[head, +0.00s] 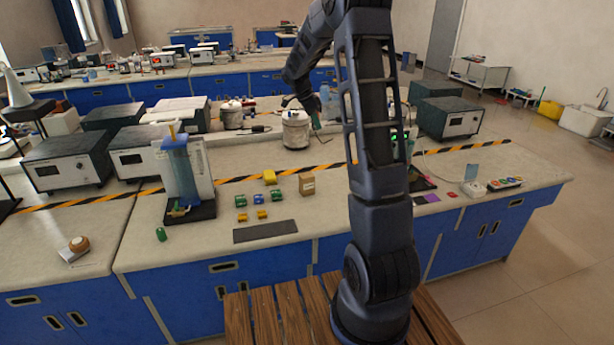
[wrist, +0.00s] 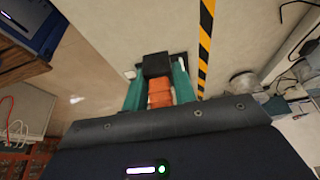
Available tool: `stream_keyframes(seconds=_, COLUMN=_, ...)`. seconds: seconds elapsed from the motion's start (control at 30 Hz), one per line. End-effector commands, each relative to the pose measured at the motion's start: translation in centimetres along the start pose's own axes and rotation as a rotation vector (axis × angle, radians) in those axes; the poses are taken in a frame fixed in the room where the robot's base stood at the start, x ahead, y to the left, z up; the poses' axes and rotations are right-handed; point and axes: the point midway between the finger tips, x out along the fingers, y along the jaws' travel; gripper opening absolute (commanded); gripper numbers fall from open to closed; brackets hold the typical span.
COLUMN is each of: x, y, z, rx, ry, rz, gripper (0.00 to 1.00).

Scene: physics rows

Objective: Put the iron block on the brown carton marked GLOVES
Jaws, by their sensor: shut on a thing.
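The small brown carton (head: 307,184) stands upright on the near bench, left of my arm; its marking is too small to read. My gripper (head: 316,121) is beyond it in the head view, raised near a white tub, with its teal fingers partly showing. In the wrist view, my gripper (wrist: 159,78) is shut with a dark block (wrist: 156,64), seemingly the iron block, between its fingertips. An orange-red piece (wrist: 160,94) shows between the fingers closer to the palm; I cannot tell whether it belongs to the block. The held block cannot be made out in the head view.
A dark mat (head: 265,229) lies in front. A blue column apparatus (head: 180,170) stands to the left. The white tub (head: 296,130) stands behind, beyond the striped tape.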

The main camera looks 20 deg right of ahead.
Motion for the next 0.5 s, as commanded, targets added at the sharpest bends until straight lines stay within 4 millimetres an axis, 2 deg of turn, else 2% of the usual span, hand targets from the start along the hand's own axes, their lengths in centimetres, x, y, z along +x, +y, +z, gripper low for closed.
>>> stream_keyframes(seconds=0.1, x=-1.8, y=2.0, z=2.0, rx=-0.023, ry=-0.001, rz=-0.009, gripper=0.0)
stream_keyframes(seconds=0.3, x=-3.0, y=3.7, z=3.6, rx=-0.039, ry=-0.003, rz=-0.015, gripper=0.0)
stream_keyframes(seconds=0.4, x=-2.5, y=4.0, z=4.1, rx=-0.041, ry=-0.003, rz=-0.015, gripper=0.0)
stream_keyframes(seconds=0.5, x=-0.9, y=4.0, z=4.7, rx=-0.042, ry=-0.003, rz=-0.012, gripper=0.0)
